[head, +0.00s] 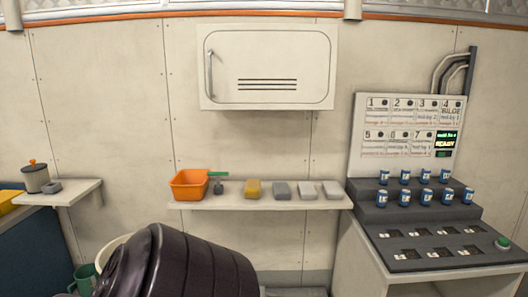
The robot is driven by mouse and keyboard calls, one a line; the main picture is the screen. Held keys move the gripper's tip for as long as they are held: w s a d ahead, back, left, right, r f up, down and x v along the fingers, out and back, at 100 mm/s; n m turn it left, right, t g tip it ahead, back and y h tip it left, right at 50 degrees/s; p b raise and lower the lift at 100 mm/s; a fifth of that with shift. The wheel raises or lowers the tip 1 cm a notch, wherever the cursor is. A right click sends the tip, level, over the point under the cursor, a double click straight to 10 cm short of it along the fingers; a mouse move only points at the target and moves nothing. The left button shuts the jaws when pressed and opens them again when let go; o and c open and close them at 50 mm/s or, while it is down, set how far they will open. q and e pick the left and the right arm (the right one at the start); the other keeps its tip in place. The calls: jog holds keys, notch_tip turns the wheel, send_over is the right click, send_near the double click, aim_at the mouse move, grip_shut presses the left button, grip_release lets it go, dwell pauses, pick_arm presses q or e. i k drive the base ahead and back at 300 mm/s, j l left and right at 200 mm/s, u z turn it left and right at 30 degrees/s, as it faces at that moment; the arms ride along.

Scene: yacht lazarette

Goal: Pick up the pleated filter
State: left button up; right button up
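I cannot clearly make out a pleated filter. On the left shelf a small grey cylinder (36,178) with a dark lid and an orange knob stands upright, but I cannot tell whether it has pleats. A small grey piece (52,187) lies beside it. Neither of my grippers is in view. A dark rounded form close to the camera hides the lower middle of the view.
The middle wall shelf (230,204) holds an orange bin (189,184), a small dark item (218,188), a yellow block (253,188) and several grey blocks. A cabinet (268,66) hangs above. A console (430,225) with several blue-and-white cans stands right. A green mug (84,277) is low left.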

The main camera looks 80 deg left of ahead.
aim_at(35, 176)
jog(key=u, duration=4.05)
jog(key=z, duration=0.45)
jog(key=i+j+z, duration=0.2)
jog(key=z, duration=0.25)
jog(key=i+j+z, duration=0.15)
jog(key=j+z, duration=0.25)
jog(key=i+j+z, duration=0.15)
jog(key=j, duration=0.3)
jog(key=j+z, duration=0.1)
jog(key=j, duration=0.35)
jog(key=i, duration=0.1)
